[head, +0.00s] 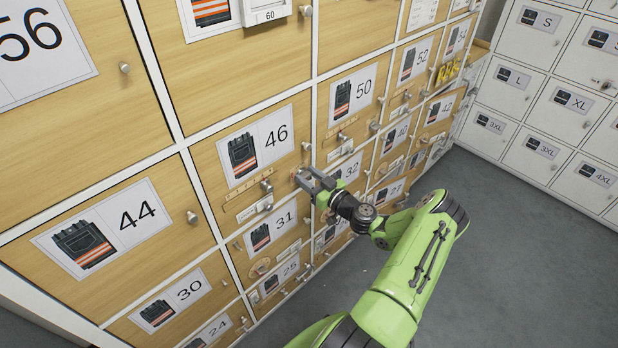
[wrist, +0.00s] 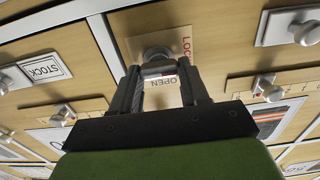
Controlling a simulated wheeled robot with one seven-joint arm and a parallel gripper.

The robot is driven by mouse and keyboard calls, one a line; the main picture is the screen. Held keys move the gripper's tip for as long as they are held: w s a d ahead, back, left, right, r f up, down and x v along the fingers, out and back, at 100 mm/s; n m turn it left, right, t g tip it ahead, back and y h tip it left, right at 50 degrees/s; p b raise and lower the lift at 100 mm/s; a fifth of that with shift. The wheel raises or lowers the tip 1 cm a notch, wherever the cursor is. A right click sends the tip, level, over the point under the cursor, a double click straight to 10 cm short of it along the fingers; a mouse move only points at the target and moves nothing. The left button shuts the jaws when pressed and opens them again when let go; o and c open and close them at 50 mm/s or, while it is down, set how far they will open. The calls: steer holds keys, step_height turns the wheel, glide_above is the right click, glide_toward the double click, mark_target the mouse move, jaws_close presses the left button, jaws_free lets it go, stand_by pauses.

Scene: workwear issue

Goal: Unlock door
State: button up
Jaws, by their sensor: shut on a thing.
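My gripper (head: 306,177) is at the lower right of this door. In the wrist view, my gripper (wrist: 158,72) is shut on a small metal lock knob (wrist: 157,54).
Other numbered wooden doors with protruding knobs surround this one, such as door 44 (head: 120,225) and door 50 (head: 352,95). White size-marked lockers (head: 540,100) stand at the right. The grey floor (head: 500,250) is clear there.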

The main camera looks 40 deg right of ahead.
steer(key=shift+c, duration=0.7)
steer(key=shift+m, duration=0.4)
steer(key=m+b, duration=0.1)
steer(key=m, duration=0.2)
steer(key=shift+d, duration=0.1)
steer(key=m+b, duration=0.1)
steer(key=m, duration=0.4)
steer(key=shift+d+f, duration=0.1)
steer(key=m, duration=0.4)
steer(key=shift+f+m, duration=0.1)
steer(key=shift+m, duration=0.3)
steer(key=m, duration=0.4)
steer(key=shift+d+f, duration=0.1)
steer(key=shift+m, duration=0.3)
